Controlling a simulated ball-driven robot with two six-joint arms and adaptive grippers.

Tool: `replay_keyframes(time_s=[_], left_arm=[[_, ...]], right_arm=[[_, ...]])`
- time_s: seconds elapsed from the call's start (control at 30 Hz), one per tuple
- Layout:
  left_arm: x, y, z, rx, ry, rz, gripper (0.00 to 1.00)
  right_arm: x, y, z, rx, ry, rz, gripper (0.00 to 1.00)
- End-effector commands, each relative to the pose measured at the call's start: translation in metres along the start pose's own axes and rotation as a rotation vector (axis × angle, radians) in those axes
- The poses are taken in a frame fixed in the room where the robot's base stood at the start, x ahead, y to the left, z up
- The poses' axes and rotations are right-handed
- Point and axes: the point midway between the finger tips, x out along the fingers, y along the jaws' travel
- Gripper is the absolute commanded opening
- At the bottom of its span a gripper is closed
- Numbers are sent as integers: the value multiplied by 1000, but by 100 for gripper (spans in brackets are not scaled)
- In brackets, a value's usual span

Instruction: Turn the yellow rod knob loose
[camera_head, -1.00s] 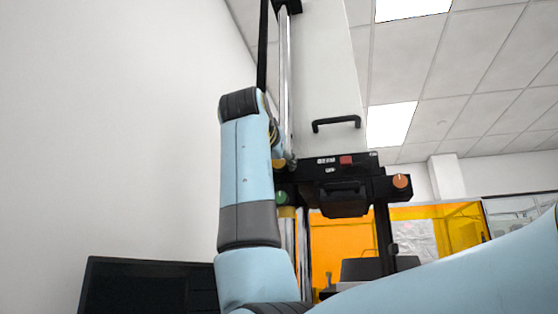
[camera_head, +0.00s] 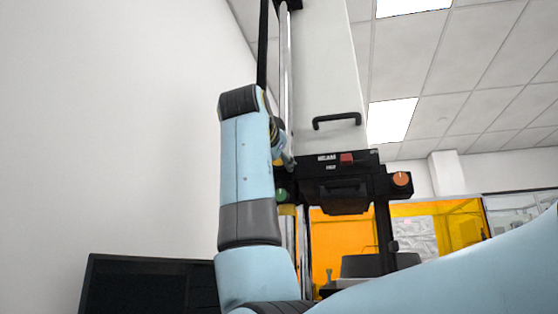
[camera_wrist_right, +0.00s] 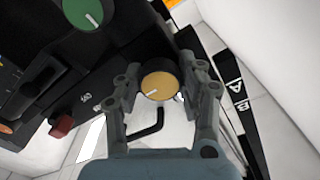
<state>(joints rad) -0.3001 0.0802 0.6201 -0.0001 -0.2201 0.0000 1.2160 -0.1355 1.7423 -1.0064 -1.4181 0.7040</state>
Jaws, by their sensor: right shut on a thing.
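The yellow rod knob (camera_wrist_right: 160,78) shows in the right wrist view as a round yellow face with a white pointer line, angled to the lower left. My right gripper (camera_wrist_right: 159,73) is shut on it, one finger on each side. In the head view my right gripper (camera_head: 286,155) is small and partly hidden behind my blue arm, beside the chrome column (camera_head: 286,90). My left gripper is not in view.
A green knob (camera_wrist_right: 84,12) and a red button (camera_wrist_right: 62,126) sit on the black instrument head. An orange knob (camera_head: 400,179) is at its right end. A black handle (camera_head: 337,121) is on the white panel. A dark monitor (camera_head: 140,285) stands lower left.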

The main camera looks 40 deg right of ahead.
Motion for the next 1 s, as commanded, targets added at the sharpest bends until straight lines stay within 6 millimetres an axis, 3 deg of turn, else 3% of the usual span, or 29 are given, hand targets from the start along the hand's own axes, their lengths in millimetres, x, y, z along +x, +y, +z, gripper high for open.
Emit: replay_keyframes(time_s=[0.13, 0.17, 0.33, 0.67, 1.0], left_arm=[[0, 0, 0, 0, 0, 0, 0], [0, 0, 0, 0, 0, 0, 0], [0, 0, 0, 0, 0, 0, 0], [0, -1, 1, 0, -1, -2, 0], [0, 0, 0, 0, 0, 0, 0]], right_arm=[[0, 0, 1, -1, -3, 1, 6], [0, 0, 1, -1, -3, 1, 41], [0, 0, 1, -2, -2, 0, 63], [-5, -1, 0, 0, -2, -2, 63], [-60, -1, 2, 0, -5, -3, 63]])
